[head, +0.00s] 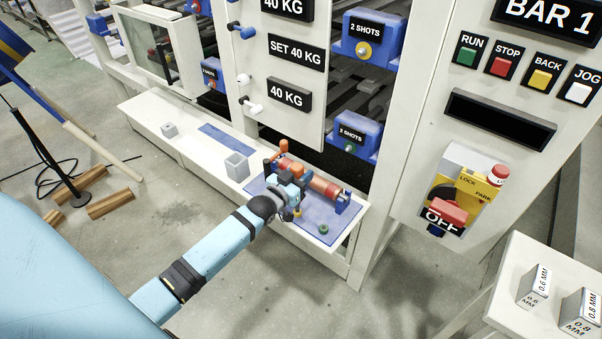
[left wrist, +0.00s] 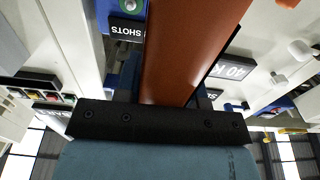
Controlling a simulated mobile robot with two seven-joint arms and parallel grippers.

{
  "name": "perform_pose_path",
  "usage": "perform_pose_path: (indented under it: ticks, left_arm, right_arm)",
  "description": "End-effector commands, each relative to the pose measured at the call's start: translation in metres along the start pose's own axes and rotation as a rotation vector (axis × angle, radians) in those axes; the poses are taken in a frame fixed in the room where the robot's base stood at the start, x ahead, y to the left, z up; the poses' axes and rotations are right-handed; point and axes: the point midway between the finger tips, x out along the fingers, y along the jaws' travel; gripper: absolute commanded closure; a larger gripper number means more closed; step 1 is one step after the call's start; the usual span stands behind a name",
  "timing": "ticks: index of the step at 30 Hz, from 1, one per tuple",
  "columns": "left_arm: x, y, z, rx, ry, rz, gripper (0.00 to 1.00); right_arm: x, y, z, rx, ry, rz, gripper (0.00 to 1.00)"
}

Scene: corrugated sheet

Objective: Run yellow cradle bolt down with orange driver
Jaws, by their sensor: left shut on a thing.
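My left gripper (head: 287,184) reaches in over the blue mat on the long white bench in the head view. It is shut on the orange driver (head: 284,163), whose orange body shows just beyond the gripper. In the left wrist view the driver (left wrist: 190,50) fills the middle as a broad orange-brown body rising from the black gripper base. A small yellow part (head: 297,213), likely the yellow cradle bolt, shows just below the gripper; whether the driver touches it I cannot tell. A reddish roller (head: 324,187) lies beside the gripper, by a blue cradle (head: 343,203). My right gripper is out of view.
A green knob (head: 323,229) sits on the blue mat (head: 312,225) near the front edge. A grey open box (head: 237,167) and a small grey block (head: 169,130) stand farther left on the bench. The machine panel (head: 290,100) rises close behind. The floor in front is clear.

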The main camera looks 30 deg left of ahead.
Motion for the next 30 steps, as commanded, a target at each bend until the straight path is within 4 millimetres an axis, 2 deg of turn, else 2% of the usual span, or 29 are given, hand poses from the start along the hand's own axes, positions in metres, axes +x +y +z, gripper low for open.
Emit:
perform_pose_path:
  ticks: [11,30]
  left_arm:
    - [0.0003,0.0002,-0.0015,0.000,0.003,0.000,0.92]
    - [0.0003,-0.0001,-0.0011,0.000,0.003,0.000,0.92]
  right_arm:
    - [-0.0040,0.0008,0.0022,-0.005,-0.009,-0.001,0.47]
    - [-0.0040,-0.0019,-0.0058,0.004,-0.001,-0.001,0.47]
